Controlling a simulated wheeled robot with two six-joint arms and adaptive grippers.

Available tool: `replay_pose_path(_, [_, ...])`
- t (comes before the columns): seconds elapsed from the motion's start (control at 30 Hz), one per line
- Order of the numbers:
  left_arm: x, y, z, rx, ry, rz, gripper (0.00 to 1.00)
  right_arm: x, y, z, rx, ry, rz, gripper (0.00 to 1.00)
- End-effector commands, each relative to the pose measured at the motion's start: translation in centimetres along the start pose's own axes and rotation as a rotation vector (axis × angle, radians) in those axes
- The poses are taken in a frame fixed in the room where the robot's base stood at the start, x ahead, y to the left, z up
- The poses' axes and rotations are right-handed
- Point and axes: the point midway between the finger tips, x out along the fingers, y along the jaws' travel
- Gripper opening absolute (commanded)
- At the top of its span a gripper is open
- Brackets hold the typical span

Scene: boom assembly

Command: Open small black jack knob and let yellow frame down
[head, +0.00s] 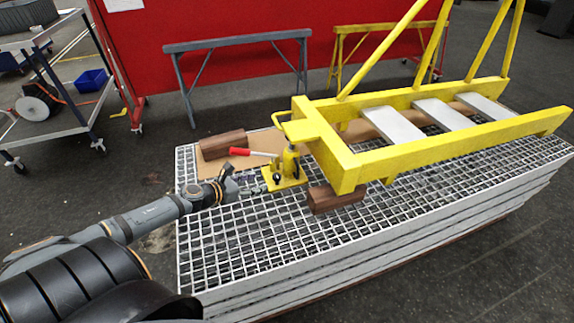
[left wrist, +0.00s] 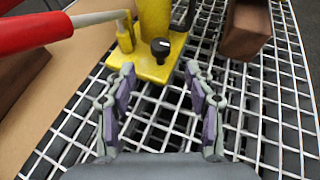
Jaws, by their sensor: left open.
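A yellow jack (head: 288,172) with a red-tipped handle (head: 240,152) stands on the grating under the near left end of the yellow frame (head: 345,165). In the left wrist view the small black knob (left wrist: 160,48) sits low on the jack (left wrist: 155,18), just above its yellow base plate. My left gripper (head: 250,188) is beside the jack, at its left. In the left wrist view the left gripper (left wrist: 164,88) is open and empty, with the knob a little beyond its fingertips and roughly centred between them. My right gripper does not show.
The jack handle (left wrist: 90,18) reaches across the upper left of the left wrist view. The front grating is clear.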

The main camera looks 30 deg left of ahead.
Motion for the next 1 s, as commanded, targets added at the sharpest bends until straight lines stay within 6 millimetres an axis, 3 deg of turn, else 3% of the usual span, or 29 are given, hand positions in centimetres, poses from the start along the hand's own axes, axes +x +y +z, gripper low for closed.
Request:
replay_pose_path(0.13, [0.0, 0.0, -0.1, -0.002, 0.000, 0.000, 0.54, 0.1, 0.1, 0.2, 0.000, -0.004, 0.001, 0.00])
replay_pose_path(0.27, [0.5, -0.1, -0.2, -0.002, -0.002, -0.002, 0.54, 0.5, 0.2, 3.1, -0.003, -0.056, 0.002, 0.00])
replay_pose_path(0.57, [3.1, 0.0, -0.3, -0.003, -0.005, 0.002, 0.54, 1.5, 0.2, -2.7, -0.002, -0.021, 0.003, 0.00])
replay_pose_path(1.0, [9.9, 0.0, 0.0, -0.008, -0.004, 0.002, 0.54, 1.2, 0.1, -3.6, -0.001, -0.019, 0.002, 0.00])
